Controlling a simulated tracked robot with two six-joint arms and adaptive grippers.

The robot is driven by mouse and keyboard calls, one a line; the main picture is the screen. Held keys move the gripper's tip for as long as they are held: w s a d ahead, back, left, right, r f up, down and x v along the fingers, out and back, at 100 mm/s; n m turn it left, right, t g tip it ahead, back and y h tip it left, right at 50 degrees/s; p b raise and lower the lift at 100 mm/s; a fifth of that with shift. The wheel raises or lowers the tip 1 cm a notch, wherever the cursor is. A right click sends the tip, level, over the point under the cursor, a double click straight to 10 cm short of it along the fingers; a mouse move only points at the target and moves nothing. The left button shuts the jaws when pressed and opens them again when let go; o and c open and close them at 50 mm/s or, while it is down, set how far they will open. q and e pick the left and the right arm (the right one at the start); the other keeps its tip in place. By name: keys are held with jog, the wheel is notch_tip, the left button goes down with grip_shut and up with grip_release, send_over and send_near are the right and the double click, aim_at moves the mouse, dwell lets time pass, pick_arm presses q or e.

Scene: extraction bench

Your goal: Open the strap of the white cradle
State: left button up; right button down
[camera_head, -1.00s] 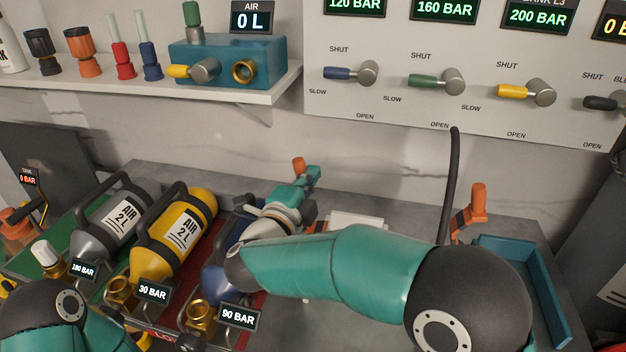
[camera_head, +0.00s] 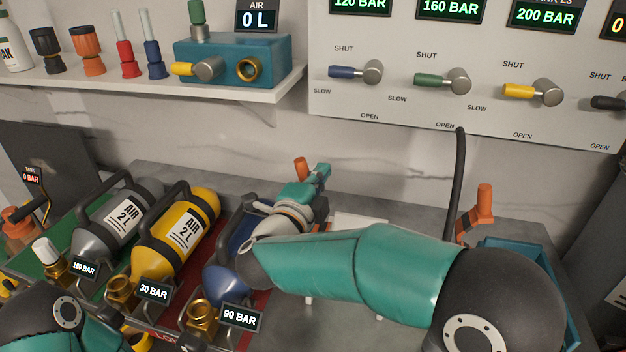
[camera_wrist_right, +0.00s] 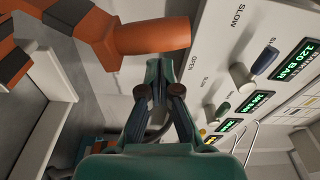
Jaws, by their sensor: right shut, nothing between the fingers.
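The white cradle (camera_head: 362,221) shows only in part in the head view, behind my right arm; its pale wall (camera_wrist_right: 50,125) also seems to stand at the left of the wrist view. An orange strap handle (camera_head: 300,168) sticks up at the back of the bench, just left of my right gripper (camera_head: 321,172). In the wrist view the orange handle (camera_wrist_right: 153,36), with an orange-and-black strap piece (camera_wrist_right: 88,28), lies ahead of my right gripper (camera_wrist_right: 157,88). That gripper is shut and empty; I cannot tell whether it touches the handle. Only my left arm shows, at bottom left.
Grey (camera_head: 115,213), yellow (camera_head: 178,235) and blue (camera_head: 228,268) cylinders stand left of my right arm. A second orange handle (camera_head: 483,203), a black hose (camera_head: 455,185) and a blue tray (camera_head: 555,300) are at right. The valve panel (camera_head: 440,110) rises behind.

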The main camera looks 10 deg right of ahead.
jog(key=s+d+b+v, duration=0.1)
jog(key=d+v, duration=0.1)
jog(key=v, duration=0.7)
jog(key=shift+s+r, duration=0.1)
jog(key=shift+s, duration=0.05)
